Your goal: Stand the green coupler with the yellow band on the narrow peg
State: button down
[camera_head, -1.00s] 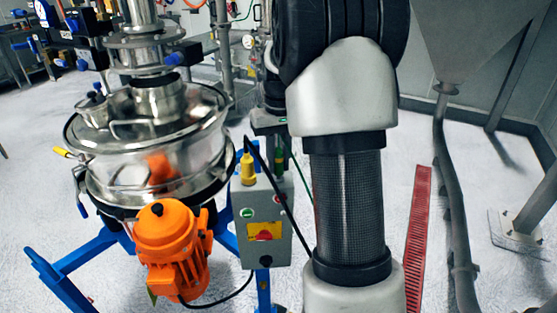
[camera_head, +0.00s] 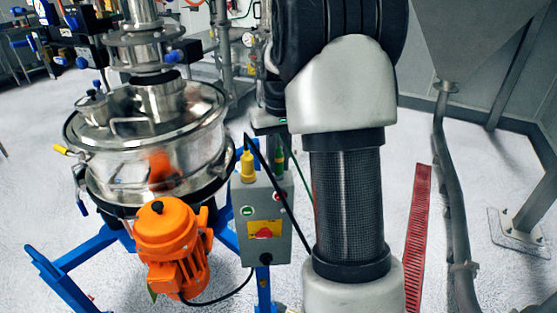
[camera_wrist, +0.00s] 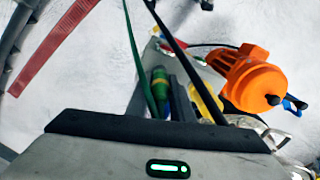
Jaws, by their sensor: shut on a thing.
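The green coupler (camera_head: 280,160) is upright over the top of the grey control box in the head view, small and partly hidden by dark parts. My gripper (camera_head: 273,140) points down over the box, shut on the green coupler.
The control box (camera_head: 284,235) carries buttons and a yellow-red switch. An orange motor (camera_head: 172,240) and the steel sifter (camera_head: 150,140) stand left of it on a blue frame (camera_head: 75,262). A black cord (camera_head: 290,215) and a thin green cord (camera_head: 310,185) hang nearby.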

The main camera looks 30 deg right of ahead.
jog(key=shift+f, duration=0.5)
jog(key=c, duration=1.5)
grip_release()
jog(key=shift+o, duration=0.2)
